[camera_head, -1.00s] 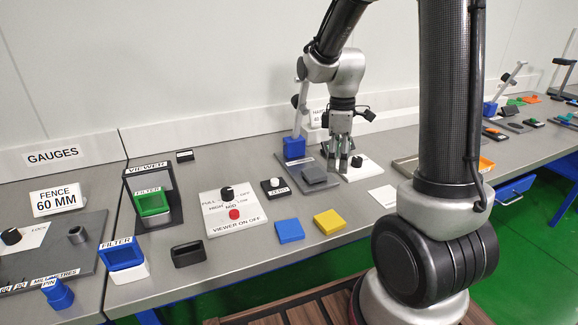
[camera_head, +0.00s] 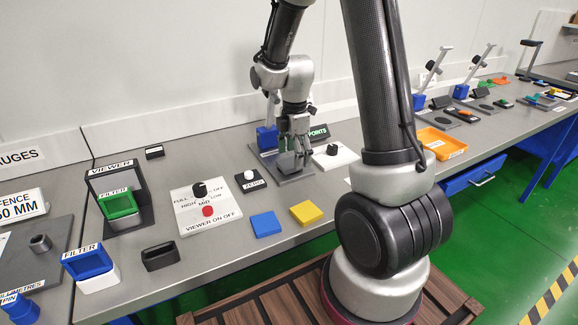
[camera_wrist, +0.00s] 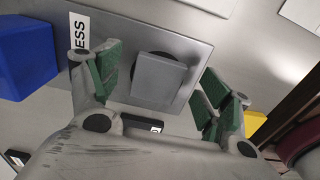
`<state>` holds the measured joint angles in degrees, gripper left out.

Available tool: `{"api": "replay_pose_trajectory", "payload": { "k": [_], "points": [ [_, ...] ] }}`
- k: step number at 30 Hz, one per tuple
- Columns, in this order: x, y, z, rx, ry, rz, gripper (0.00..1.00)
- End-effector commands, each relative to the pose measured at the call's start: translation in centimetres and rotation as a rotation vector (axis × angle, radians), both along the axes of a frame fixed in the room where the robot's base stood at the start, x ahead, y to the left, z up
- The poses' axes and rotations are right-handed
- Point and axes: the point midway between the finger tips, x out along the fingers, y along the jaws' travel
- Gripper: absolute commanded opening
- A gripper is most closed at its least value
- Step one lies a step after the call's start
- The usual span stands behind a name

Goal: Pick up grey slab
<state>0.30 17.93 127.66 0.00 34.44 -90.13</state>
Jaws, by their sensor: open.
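The grey slab (camera_head: 287,162) lies on a darker grey base plate (camera_head: 299,177), partly hidden by my gripper (camera_head: 293,152) in the head view. In the wrist view the slab (camera_wrist: 158,77) sits over a dark round pad on the plate (camera_wrist: 196,50). My gripper (camera_wrist: 162,88) is open, with its green-padded fingers on either side of the slab. Gaps show between the slab and both fingers. The slab appears flat, and nothing is held.
A blue block (camera_head: 266,137) with a post stands behind the plate. A white panel with a black knob (camera_head: 333,150) is close on the right. A ZERO button box (camera_head: 248,180), a blue tile (camera_head: 265,224) and a yellow tile (camera_head: 306,213) lie to the left and front.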

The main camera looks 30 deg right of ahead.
Motion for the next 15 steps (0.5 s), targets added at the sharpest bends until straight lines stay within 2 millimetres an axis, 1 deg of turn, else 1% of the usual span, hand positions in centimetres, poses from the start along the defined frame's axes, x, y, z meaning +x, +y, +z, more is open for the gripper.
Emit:
{"api": "replay_pose_trajectory", "payload": {
  "k": [1,4,11,15],
  "points": [
    [-0.05,-0.01,-0.68,0.000,0.002,0.000,0.79],
    [-0.02,-0.01,-1.38,0.000,0.000,-0.001,0.79],
    [0.00,-0.01,-1.48,0.000,-0.001,-0.001,0.79],
    [-0.01,-0.01,-1.46,0.000,-0.001,-0.001,0.53]
  ]
}}
